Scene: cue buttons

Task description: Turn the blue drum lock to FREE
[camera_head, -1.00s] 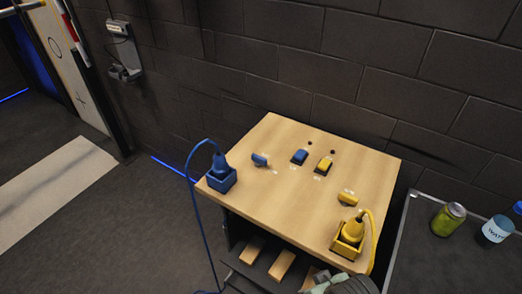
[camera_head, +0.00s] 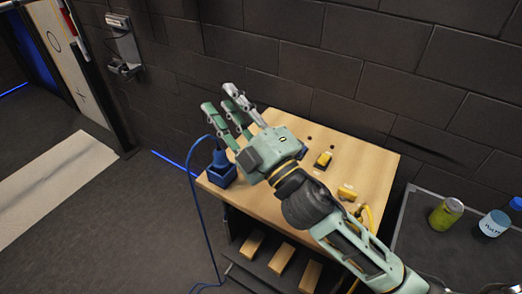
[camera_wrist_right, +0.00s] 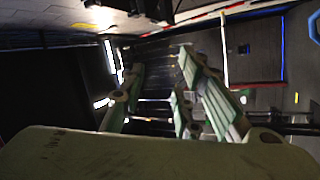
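My right gripper (camera_head: 222,99) reaches in from the lower right over the wooden table (camera_head: 262,206). Its fingers are spread and empty, pointing to the upper left above the table's back-left part. They also show spread in the right wrist view (camera_wrist_right: 165,70), with nothing between them. The blue drum lock is hidden behind the gripper in the head view, so its setting cannot be read. My left gripper is not in view.
A blue plug in a blue box (camera_head: 221,171) stands at the table's left corner, its cable hanging down. A yellow switch (camera_head: 323,159) and a yellow drum (camera_head: 346,193) are to the right. A can (camera_head: 446,214) and a bottle (camera_head: 496,222) stand on a dark surface at right.

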